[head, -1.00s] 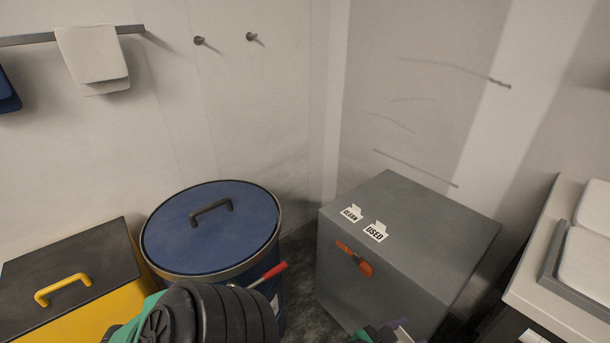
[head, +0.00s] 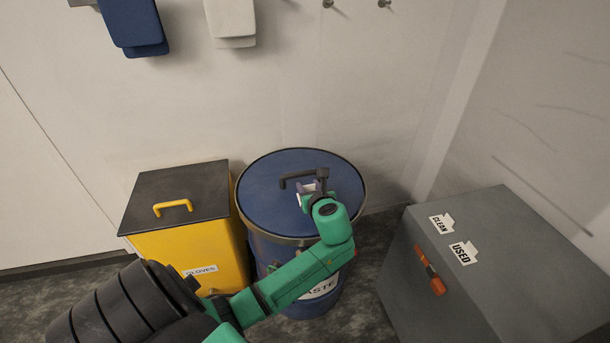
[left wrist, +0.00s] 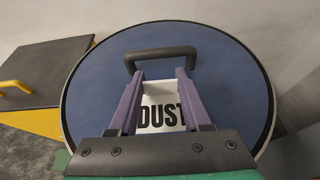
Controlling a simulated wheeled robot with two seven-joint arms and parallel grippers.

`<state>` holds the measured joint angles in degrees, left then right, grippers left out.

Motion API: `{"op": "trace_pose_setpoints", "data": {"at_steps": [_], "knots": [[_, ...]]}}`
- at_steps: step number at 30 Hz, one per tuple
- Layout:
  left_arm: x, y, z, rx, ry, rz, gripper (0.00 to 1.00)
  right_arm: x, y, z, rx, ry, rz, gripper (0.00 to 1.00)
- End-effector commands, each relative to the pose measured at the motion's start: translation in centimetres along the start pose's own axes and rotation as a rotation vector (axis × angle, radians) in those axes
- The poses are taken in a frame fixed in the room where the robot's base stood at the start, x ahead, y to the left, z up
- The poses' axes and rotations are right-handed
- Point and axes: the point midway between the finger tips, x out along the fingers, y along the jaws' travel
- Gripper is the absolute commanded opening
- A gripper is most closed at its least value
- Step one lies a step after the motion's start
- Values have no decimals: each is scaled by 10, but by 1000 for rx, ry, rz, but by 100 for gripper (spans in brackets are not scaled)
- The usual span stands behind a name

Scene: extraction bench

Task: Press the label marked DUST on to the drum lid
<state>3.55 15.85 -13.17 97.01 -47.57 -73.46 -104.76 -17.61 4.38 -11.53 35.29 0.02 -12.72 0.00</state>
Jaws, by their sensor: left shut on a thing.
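The drum is blue with a round blue lid (head: 262,190) and a dark arched handle (head: 298,178). My left gripper (head: 314,187) is over the right part of the lid, close to the handle. In the left wrist view, its two purple fingers (left wrist: 158,88) are shut on a white label (left wrist: 161,108) marked DUST in black letters. The lid also shows there (left wrist: 225,75), with the handle (left wrist: 160,54) just beyond the fingertips. I cannot tell whether the label touches the lid. My right gripper is not in view.
A yellow bin (head: 190,250) with a dark lid and a GLOVES label stands left of the drum. A grey cabinet (head: 490,270) with CLEAN and USED labels on top and an orange latch stands to the right. Cloths (head: 232,20) hang on the wall behind.

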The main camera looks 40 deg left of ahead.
Motion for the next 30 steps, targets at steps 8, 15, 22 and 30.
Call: {"op": "trace_pose_setpoints", "data": {"at_steps": [8, 15, 22, 30], "knots": [[9, 2, 15, -37, -2, 93, 0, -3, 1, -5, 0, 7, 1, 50], [7, 2, 17, -36, -2, 91, 0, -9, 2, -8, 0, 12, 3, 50], [12, 2, 1, -36, 1, 94, 0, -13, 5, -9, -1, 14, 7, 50], [25, 2, -29, -38, -1, 93, 0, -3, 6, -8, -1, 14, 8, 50]]}}
